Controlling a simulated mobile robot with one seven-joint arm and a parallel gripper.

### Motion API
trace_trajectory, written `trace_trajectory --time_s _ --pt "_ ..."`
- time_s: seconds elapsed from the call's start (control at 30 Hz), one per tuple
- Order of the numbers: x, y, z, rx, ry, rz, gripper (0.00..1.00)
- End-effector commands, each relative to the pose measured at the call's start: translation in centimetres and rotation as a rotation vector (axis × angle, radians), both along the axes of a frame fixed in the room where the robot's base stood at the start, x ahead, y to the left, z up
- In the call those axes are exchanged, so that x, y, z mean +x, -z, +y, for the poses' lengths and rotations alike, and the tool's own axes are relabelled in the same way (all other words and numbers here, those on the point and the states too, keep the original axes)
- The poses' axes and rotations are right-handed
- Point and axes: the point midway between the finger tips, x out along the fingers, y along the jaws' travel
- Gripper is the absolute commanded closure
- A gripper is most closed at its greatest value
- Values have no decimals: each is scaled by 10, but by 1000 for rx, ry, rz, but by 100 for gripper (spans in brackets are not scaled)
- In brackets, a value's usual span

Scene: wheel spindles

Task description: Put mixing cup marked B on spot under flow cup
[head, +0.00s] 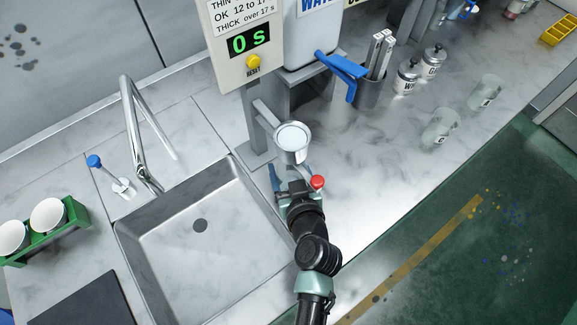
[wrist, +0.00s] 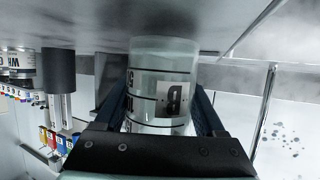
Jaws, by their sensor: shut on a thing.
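In the wrist view a clear mixing cup (wrist: 160,60) with black level lines sits between the dark fingers of my gripper (wrist: 165,110). Its square label bears a letter that looks like an upside-down B. My gripper is shut on this cup. The cup's far end meets the pale counter surface at the top of this picture; I cannot tell whether it rests there. In the head view my gripper (head: 293,182) is just below the metal flow cup (head: 292,141), which hangs on a bracket and holds pale liquid. The held cup and the spot are mostly hidden there.
A red knob (head: 317,182) is close beside my gripper. Two other clear cups, one nearer (head: 440,126) and one farther (head: 486,92), stand on the right. The sink (head: 200,250) is at left, the timer post (head: 243,55) behind.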

Motion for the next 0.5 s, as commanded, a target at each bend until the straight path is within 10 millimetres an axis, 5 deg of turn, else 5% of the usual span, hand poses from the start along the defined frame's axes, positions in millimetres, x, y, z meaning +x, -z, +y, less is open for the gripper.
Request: trace_trajectory --time_s 0.43,0.47,0.5 --pt "-1 10 0 0 0 -1 92" --pt "-1 9 0 0 0 0 24" --pt "-1 8 0 0 0 0 17"
